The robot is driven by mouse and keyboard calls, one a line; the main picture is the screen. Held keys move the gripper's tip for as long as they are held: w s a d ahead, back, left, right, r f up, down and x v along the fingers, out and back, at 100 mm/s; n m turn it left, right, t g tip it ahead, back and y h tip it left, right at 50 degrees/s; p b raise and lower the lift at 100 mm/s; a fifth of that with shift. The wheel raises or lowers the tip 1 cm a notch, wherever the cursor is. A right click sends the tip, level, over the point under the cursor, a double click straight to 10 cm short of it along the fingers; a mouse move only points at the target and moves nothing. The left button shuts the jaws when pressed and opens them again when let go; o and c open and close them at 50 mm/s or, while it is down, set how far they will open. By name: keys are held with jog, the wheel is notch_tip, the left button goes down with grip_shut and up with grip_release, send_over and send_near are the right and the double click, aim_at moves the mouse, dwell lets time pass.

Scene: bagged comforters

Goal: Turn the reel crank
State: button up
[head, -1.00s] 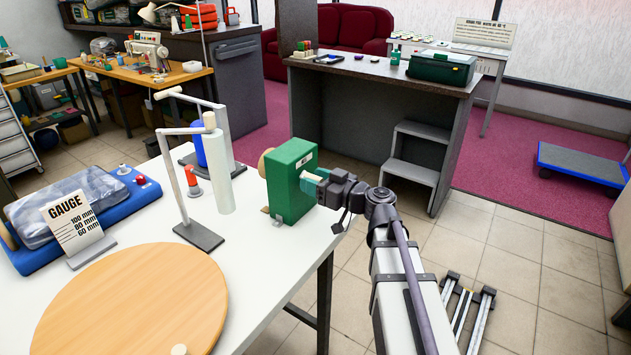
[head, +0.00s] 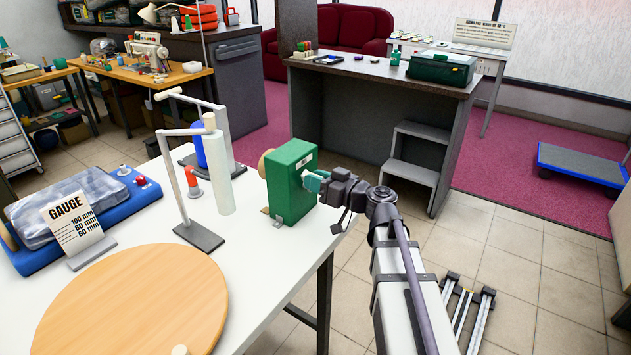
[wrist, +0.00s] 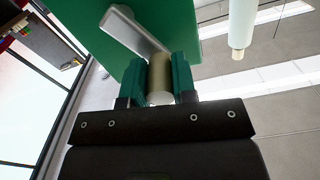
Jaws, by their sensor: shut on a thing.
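The reel is a green box (head: 288,185) standing near the right edge of the white table. Its crank is a grey metal arm (wrist: 133,32) with a tan cylindrical knob (wrist: 160,82), seen in the wrist view against the green face. My gripper (head: 316,182) reaches the box from the right in the head view. In the wrist view its two green fingers (wrist: 168,80) are shut on the knob, one on each side. In the head view the gripper hides most of the crank.
A round wooden disc (head: 135,300), a gauge card (head: 75,222) and a bagged bundle (head: 65,205) on a blue base lie further left.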

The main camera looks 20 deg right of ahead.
jog(key=shift+w+d+r+m, duration=0.1)
jog(key=shift+w+d+m, duration=0.15)
jog(key=shift+m, duration=0.5)
jog(key=shift+w+d+r+m, duration=0.1)
jog(key=shift+w+d+m, duration=0.15)
jog(key=shift+m, duration=0.55)
jog(key=shift+w+d+r+m, duration=0.15)
jog(key=shift+d+m, duration=0.1)
jog(key=shift+m, duration=0.5)
jog(key=shift+f, duration=0.1)
jog(key=o, duration=0.9)
jog(key=v, duration=1.1)
